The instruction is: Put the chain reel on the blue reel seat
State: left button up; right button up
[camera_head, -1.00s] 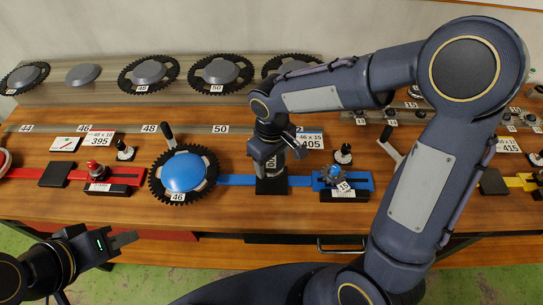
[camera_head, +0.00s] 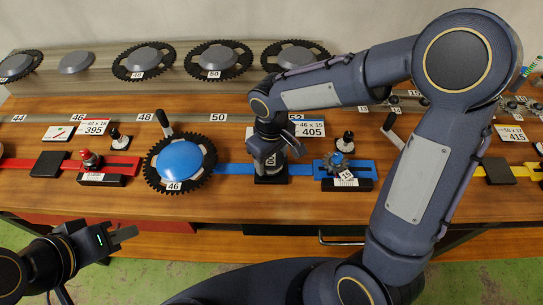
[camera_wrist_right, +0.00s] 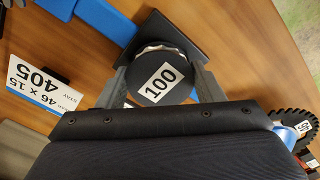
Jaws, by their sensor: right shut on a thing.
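The chain reel (camera_wrist_right: 163,80) is a dark round disc with a white "100" label and a pale edge. It sits between the two fingers of my right gripper (camera_wrist_right: 163,88), which is shut on it. The blue reel seat is a black square plate (camera_wrist_right: 190,45) on the blue strip. In the head view my right gripper (camera_head: 270,160) is right over this seat (camera_head: 271,179) and hides most of the reel. I cannot tell whether the reel touches the plate. My left gripper (camera_head: 122,236) is empty, off the table's front edge; its finger gap is unclear.
A large blue-centred sprocket (camera_head: 181,167) labelled 46 lies left of the seat. A small sprocket (camera_head: 338,165) labelled 15 stands on the blue base to its right. A "46 x 15, 405" card (camera_head: 312,126) stands behind. A red station lies left, a yellow one right.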

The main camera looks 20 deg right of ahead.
aim_at(271, 159)
jog(key=shift+f+b, duration=0.45)
jog(key=shift+f, duration=0.1)
jog(key=o, duration=1.5)
jog(key=shift+c, duration=0.2)
jog(key=shift+r, duration=0.15)
notch_tip(271, 159, up, 7)
jog(key=shift+d+r, duration=0.1)
jog(key=shift+r, duration=0.25)
